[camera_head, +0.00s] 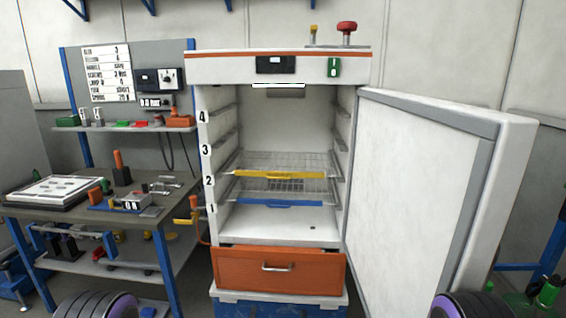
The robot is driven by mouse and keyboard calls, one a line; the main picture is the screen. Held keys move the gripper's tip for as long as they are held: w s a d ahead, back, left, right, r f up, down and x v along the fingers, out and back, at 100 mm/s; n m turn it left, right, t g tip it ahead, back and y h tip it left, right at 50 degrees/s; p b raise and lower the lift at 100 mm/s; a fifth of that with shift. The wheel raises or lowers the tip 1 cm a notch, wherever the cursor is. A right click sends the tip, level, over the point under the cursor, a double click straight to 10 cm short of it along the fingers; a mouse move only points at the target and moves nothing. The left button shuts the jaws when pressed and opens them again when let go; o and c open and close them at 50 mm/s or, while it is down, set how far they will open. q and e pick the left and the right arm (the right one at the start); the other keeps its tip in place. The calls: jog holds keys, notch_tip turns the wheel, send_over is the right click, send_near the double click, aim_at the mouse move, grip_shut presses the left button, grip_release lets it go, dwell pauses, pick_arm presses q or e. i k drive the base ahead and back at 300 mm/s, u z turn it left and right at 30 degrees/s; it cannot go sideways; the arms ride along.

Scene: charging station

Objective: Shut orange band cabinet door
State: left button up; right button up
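A white cabinet with an orange band (277,53) along its top edge stands in the middle. Its door (415,185) is wide open, swung out to the right, with the white inner panel and grey seal facing me. The inside shows a wire shelf with a yellow front strip (280,175), another with a blue strip (279,202), and number labels 1 to 4 on the left side. Parts of my arms show at the bottom left and bottom right edges. Neither gripper is in view, and nothing is seen touching the door. The door's outer face is hidden.
An orange drawer (278,269) with a metal handle is below the cabinet opening. A workbench (70,215) with tools and a board stands close on the left. A red knob (347,27) is on the cabinet top. Green items (547,292) lie at the lower right.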

aim_at(433, 187)
jog(key=k, duration=1.3)
jog(key=z, duration=0.7)
jog(key=i, duration=1.15)
jog(key=u, duration=0.5)
